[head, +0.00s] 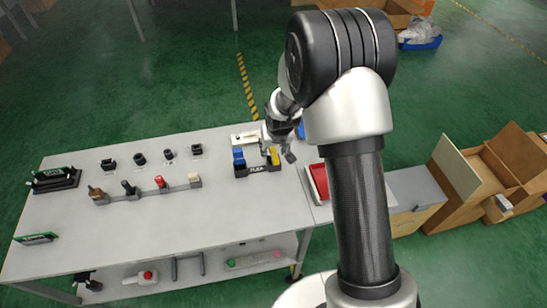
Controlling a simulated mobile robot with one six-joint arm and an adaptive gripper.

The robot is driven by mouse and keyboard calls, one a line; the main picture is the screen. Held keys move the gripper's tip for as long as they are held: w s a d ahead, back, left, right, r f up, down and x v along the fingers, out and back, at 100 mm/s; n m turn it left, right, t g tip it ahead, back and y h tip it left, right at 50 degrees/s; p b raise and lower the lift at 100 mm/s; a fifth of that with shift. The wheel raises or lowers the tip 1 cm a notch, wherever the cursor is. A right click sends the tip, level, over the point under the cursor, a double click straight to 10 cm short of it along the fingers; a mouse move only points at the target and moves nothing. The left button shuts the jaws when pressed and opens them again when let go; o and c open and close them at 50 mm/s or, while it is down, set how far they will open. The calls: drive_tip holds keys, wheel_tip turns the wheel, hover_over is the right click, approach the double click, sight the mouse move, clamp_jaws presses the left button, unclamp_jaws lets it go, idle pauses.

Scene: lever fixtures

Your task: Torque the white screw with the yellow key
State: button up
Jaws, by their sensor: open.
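A yellow key (275,157) stands upright at the right end of a black holder (258,170) on the table. Blue keys (238,157) stand at the holder's left end. My gripper (279,154) is open and right at the yellow key, with its fingers partly over it. I cannot tell whether they touch the key. The white screw (194,179) is the rightmost in a row of grey fixtures at the middle of the table. To its left are a red one (160,182), a black one (129,187) and a brown one (97,194).
The grey table (150,235) has free room in front of the row. Several small black parts (140,158) stand behind it. A black rack (56,180) is at the far left. Cardboard boxes (490,175) are farther right.

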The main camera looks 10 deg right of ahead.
sight(274, 152)
drive_tip(key=x, duration=0.2)
drive_tip(key=b+x, duration=0.1)
drive_tip(key=x, duration=0.3)
drive_tip(key=shift+d+b, duration=0.25)
drive_tip(key=shift+b, duration=0.15)
drive_tip(key=shift+r, duration=0.1)
drive_tip(key=shift+c, duration=0.3)
clamp_jaws()
